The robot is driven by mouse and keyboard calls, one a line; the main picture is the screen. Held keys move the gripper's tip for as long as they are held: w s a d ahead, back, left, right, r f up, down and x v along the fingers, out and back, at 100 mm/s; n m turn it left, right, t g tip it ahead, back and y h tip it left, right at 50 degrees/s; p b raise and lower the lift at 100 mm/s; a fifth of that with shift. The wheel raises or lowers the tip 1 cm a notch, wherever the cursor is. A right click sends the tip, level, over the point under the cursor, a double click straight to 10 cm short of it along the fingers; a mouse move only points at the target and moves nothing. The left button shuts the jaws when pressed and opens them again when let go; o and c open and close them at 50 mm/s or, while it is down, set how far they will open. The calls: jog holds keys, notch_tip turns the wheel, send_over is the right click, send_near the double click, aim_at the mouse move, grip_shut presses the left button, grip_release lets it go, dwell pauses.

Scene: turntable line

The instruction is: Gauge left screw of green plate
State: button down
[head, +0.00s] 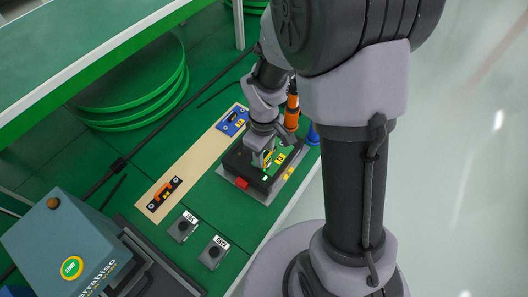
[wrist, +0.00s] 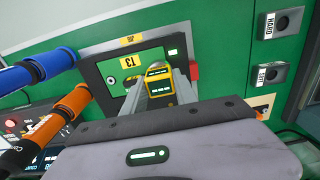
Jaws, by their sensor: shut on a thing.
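The green plate (head: 282,163) lies in a dark fixture (head: 258,183) on the green table. In the wrist view the plate (wrist: 111,68) has a yellow T3 label. One round screw head (wrist: 110,80) shows on it at the picture's left; the part behind my gripper is hidden. My gripper (head: 265,160) is above the plate. It is shut on a yellow gauge (wrist: 158,85) with a small dark display, which also shows in the head view (head: 268,156). I cannot tell whether the gauge touches a screw.
A red button (head: 242,183) is on the fixture's edge. Orange (head: 292,112) and blue (head: 313,135) handled tools stand close beside the fixture. Two knob boxes (head: 183,228) (head: 213,252) stand nearer.

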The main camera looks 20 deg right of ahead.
jog(key=shift+f, duration=0.2)
jog(key=shift+f+b, duration=0.25)
jog(key=shift+b, duration=0.1)
jog(key=shift+f, duration=0.1)
dwell(0.6)
jog(key=c, duration=0.9)
grip_release()
notch_tip(320, 180, up, 17)
jog(key=p, duration=0.7)
jog(key=shift+r, duration=0.2)
